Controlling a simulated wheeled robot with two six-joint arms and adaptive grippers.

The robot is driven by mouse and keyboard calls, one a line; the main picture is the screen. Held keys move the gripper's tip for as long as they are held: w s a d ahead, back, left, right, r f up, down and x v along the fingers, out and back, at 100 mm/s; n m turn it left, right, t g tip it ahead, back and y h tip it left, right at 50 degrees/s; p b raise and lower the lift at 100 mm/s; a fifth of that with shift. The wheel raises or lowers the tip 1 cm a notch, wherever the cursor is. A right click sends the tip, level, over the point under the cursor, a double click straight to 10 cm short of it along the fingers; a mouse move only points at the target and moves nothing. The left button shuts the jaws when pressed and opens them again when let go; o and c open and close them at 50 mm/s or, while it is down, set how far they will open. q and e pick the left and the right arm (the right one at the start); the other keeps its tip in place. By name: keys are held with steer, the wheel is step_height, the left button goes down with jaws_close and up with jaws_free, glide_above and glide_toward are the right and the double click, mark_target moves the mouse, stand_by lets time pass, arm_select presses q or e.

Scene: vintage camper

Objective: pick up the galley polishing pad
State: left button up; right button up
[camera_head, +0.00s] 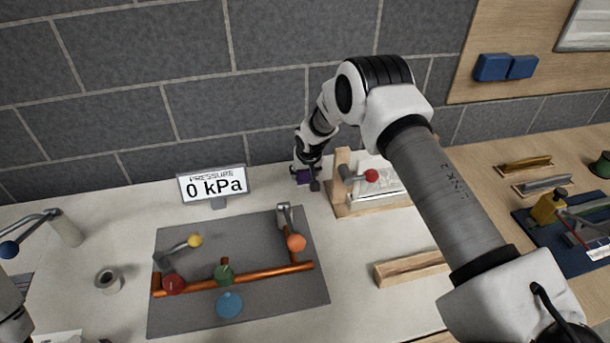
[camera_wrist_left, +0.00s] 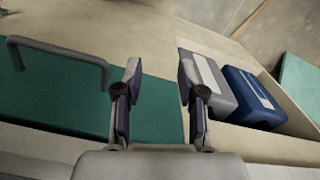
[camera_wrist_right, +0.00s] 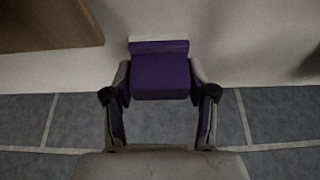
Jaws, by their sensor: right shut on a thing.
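The galley polishing pad appears to be the purple block (camera_wrist_right: 160,76) in the right wrist view. It has a thinner purple strip along its far edge. My right gripper (camera_wrist_right: 160,88) is shut on it, with one finger at each side. In the head view the purple pad (camera_head: 304,177) shows small on the counter near the wall, partly hidden by my right gripper (camera_head: 308,168). Whether it touches the counter is hard to tell. My left gripper (camera_wrist_left: 157,80) is open with nothing between its fingers, above a teal surface (camera_wrist_left: 60,90).
A pressure sign (camera_head: 213,185) and a grey board (camera_head: 318,255) with copper pipes and valves lie left of the pad. A wooden stand (camera_head: 342,190) with a red-knobbed lever is close on its right. The tiled wall (camera_head: 270,90) is right behind.

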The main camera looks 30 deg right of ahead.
steer(key=shift+w+r, duration=0.1)
steer(key=shift+r, duration=0.25)
step_height(320, 180, up, 9)
steer(key=b, duration=0.3)
steer(key=shift+f+b, duration=0.2)
steer(key=shift+b, duration=0.1)
steer(key=shift+r, duration=0.35)
